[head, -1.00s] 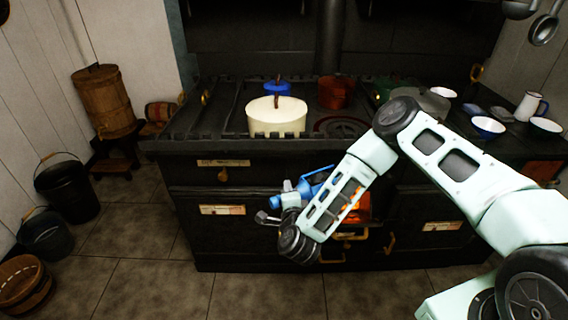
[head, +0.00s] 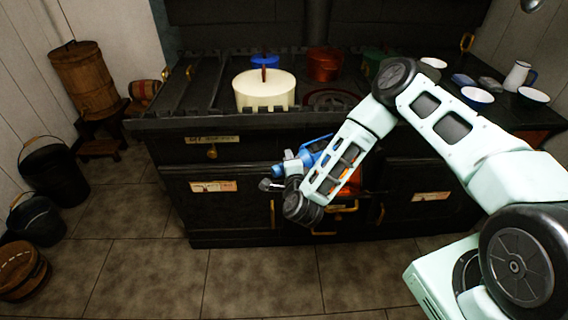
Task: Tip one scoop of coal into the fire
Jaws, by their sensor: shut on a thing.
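The black stove (head: 232,178) fills the middle of the head view. Orange fire glow (head: 352,182) shows in an opening low in its front, mostly covered by my forearm. My gripper (head: 276,180) is in front of the stove, left of the glow, with blue and grey parts around it. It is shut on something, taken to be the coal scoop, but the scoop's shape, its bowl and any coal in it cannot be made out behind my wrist.
Black buckets (head: 55,170) and a wooden tub (head: 22,272) stand at the left. Enamel bowls (head: 478,95) are on the right worktop. The tiled floor in front is clear.

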